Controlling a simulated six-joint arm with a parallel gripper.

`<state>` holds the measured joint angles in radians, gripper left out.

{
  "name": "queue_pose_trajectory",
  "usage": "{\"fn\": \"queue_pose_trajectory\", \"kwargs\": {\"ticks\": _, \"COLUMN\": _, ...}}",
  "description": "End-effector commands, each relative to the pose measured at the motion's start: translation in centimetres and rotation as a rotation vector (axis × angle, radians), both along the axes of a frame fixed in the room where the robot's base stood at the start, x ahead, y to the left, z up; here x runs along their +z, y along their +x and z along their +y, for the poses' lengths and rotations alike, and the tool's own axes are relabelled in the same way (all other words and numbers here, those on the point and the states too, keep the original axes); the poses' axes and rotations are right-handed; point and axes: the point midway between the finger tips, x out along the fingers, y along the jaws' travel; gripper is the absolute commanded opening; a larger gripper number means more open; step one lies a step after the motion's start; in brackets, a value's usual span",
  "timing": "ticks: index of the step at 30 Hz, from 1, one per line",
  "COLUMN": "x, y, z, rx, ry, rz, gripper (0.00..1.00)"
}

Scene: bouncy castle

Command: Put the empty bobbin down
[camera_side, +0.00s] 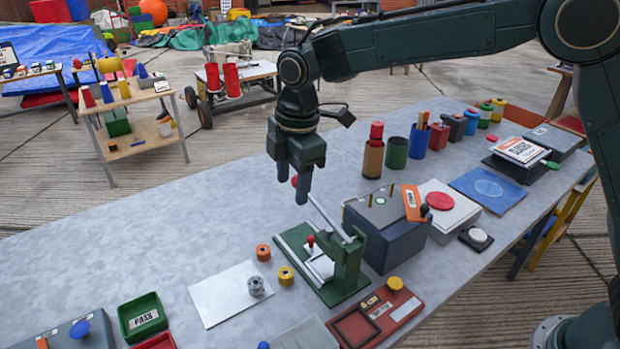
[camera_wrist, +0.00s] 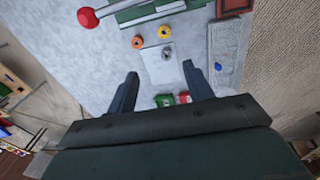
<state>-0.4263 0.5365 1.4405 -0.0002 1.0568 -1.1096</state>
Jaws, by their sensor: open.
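The empty bobbin (camera_side: 256,286), a small grey metal spool, stands on a white sheet (camera_side: 222,299) on the grey table. In the wrist view the bobbin (camera_wrist: 167,55) shows on the white sheet (camera_wrist: 158,73), beyond and between my fingertips. My gripper (camera_side: 292,187) is open with nothing between its fingers. It hangs well above the table, pointing down, up and to the right of the bobbin in the side view. In the wrist view both fingers of my gripper (camera_wrist: 160,73) show apart. Nothing hides the bobbin.
An orange spool (camera_side: 263,252) and a yellow spool (camera_side: 286,275) stand near the sheet. A green press-like device (camera_side: 345,264) with a slanting lever rises to its right. A green tray (camera_side: 142,317) lies front left. The table's left stretch (camera_side: 130,245) is bare.

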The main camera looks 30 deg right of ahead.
Motion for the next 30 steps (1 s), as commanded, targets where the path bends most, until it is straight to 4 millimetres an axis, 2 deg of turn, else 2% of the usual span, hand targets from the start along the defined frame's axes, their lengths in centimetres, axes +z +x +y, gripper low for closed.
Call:
{"fn": "queue_pose_trajectory", "kwargs": {"ticks": 1, "x": 1.4, "y": -0.7, "z": -1.2, "rx": -0.050, "ry": 0.010, "rz": -0.013, "gripper": 0.51}}
{"fn": "queue_pose_trajectory", "kwargs": {"ticks": 6, "x": 4.7, "y": -3.0, "z": -4.7, "rx": -0.218, "ry": 0.043, "rz": -0.046, "gripper": 0.51}}
{"fn": "queue_pose_trajectory", "kwargs": {"ticks": 15, "x": 9.0, "y": -8.4, "z": -10.4, "rx": -0.509, "ry": 0.106, "rz": -0.100, "gripper": 0.51}}
{"fn": "queue_pose_trajectory", "kwargs": {"ticks": 21, "x": 10.8, "y": -12.6, "z": -13.8, "rx": -0.701, "ry": 0.154, "rz": -0.137, "gripper": 0.51}}
{"fn": "queue_pose_trajectory", "kwargs": {"ticks": 30, "x": 11.6, "y": -19.3, "z": -17.8, "rx": -0.988, "ry": 0.235, "rz": -0.190, "gripper": 0.51}}
